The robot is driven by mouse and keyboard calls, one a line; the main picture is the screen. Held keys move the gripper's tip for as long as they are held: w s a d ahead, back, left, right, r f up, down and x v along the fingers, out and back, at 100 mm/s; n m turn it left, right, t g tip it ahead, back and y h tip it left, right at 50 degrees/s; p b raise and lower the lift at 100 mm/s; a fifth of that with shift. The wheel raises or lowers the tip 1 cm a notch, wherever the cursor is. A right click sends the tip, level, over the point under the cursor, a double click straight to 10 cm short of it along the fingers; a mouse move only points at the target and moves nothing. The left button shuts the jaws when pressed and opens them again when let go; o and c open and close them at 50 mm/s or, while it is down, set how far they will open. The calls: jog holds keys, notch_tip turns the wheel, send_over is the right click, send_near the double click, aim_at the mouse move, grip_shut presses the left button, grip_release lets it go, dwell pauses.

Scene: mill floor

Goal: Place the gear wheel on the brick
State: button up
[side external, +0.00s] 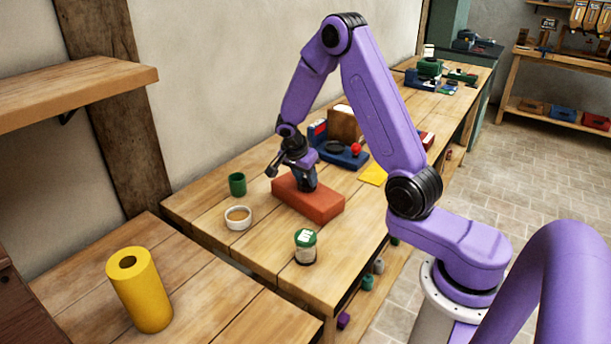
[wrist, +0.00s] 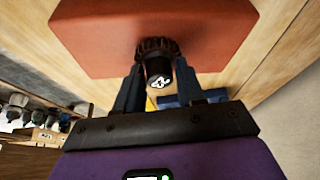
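The brick (side external: 318,204) is a large red-orange block lying flat on the wooden bench. It also fills the upper part of the wrist view (wrist: 95,35). My gripper (side external: 307,186) points down over the brick's far-left part. In the wrist view its two fingers (wrist: 158,66) flank a dark gear wheel (wrist: 157,46) with a toothed rim and a black hub marked with a white 4. The fingers appear shut on the hub. The gear wheel is over the brick's surface; I cannot tell whether it touches.
A green cup (side external: 237,184), a white bowl (side external: 238,224) and a green-lidded jar (side external: 305,252) stand left of and in front of the brick. A blue device with a red knob (side external: 355,150) and a yellow sheet (side external: 373,174) lie behind. A yellow cylinder (side external: 143,295) stands on the nearer bench.

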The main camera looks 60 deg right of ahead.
jog(key=shift+o, duration=0.6)
jog(key=shift+r, duration=0.25)
jog(key=v, duration=1.1)
jog(key=s+a+r+n+t+y, duration=0.1)
jog(key=s+a+r+n, duration=0.15)
jog(key=a+n, duration=0.5)
jog(key=s+a+n+y, duration=0.2)
jog(key=s+a+n, duration=0.2)
jog(key=s+n, duration=0.7)
jog(key=s+a+n+y, duration=0.2)
jog(key=s+a+n, duration=0.2)
jog(key=s+n, duration=0.8)
jog(key=s+f, duration=0.1)
jog(key=s, duration=0.3)
jog(key=shift+a+g, duration=0.4)
